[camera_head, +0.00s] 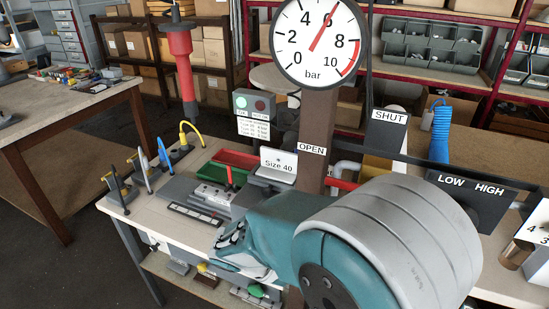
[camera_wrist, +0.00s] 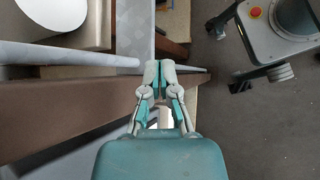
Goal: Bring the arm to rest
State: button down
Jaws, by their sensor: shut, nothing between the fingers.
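My gripper (camera_wrist: 158,72) shows in the wrist view with its two grey and teal fingers brought together at the tips, nothing between them. A brown beam (camera_wrist: 85,105) lies behind the fingers; whether they touch it I cannot tell. In the head view my teal and grey arm fills the lower right foreground. Its teal end points left over the workbench (camera_head: 135,205), close to the brown post (camera_head: 318,120). Grey and black finger parts show at that end, but the tips are unclear there.
A pressure gauge (camera_head: 319,42) tops the post. A red tool (camera_head: 181,60) hangs above the bench. The bench carries a red tray (camera_head: 238,158), a Size 40 sign (camera_head: 278,165) and a blue coiled hose (camera_head: 440,132). A wooden table (camera_head: 70,100) stands left, with open floor between.

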jog(key=s+d+r+m+t+y, duration=0.2)
jog(key=s+d+r+m+y, duration=0.2)
jog(key=s+r+m, duration=0.1)
jog(key=s+d+r+m+t+y, duration=0.2)
jog(key=s+d+r+m+y, duration=0.2)
jog(key=r+m, duration=0.3)
notch_tip(320, 180, up, 3)
jog(key=shift+s+d+f+t+y, duration=0.15)
jog(key=shift+s+d+t+y, duration=0.25)
jog(key=shift+d+y, duration=0.3)
